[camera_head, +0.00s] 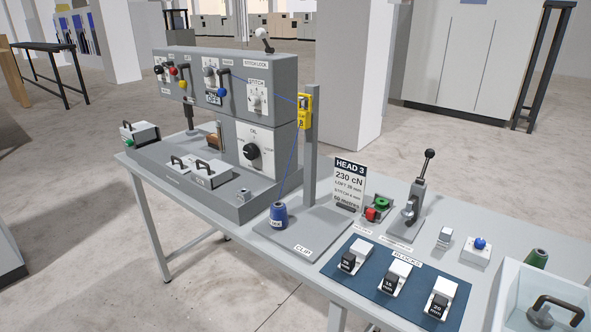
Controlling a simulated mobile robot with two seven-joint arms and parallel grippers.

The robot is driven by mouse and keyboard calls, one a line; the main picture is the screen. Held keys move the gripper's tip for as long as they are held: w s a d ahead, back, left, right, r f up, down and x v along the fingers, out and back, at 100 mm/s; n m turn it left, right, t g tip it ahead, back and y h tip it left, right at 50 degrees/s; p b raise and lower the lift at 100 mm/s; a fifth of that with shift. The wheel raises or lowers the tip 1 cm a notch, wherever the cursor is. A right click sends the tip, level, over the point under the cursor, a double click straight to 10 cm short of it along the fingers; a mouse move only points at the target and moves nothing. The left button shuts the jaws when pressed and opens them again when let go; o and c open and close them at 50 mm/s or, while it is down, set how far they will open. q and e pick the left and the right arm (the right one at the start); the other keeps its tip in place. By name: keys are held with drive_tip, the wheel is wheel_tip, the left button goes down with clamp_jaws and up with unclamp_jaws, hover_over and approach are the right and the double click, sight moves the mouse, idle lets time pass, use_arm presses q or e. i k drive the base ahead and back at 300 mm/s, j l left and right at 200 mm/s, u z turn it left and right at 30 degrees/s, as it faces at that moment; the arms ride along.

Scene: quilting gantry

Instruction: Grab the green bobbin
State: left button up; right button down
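A small green bobbin (382,203) sits in a low grey holder (385,217) on the table, right of the HEAD 3 sign. A red bobbin (371,214) sits beside it in the same holder, a little nearer. Neither of my grippers shows in this view.
A grey lever stand (413,207) rises just right of the bobbin holder. The HEAD 3 sign (349,182) stands to its left. A blue mat (371,287) with several blocks lies in front. A clear bin (508,283) with a black handle is at the right edge.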

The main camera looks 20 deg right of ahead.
sight(382, 203)
drive_tip(key=z, duration=1.3)
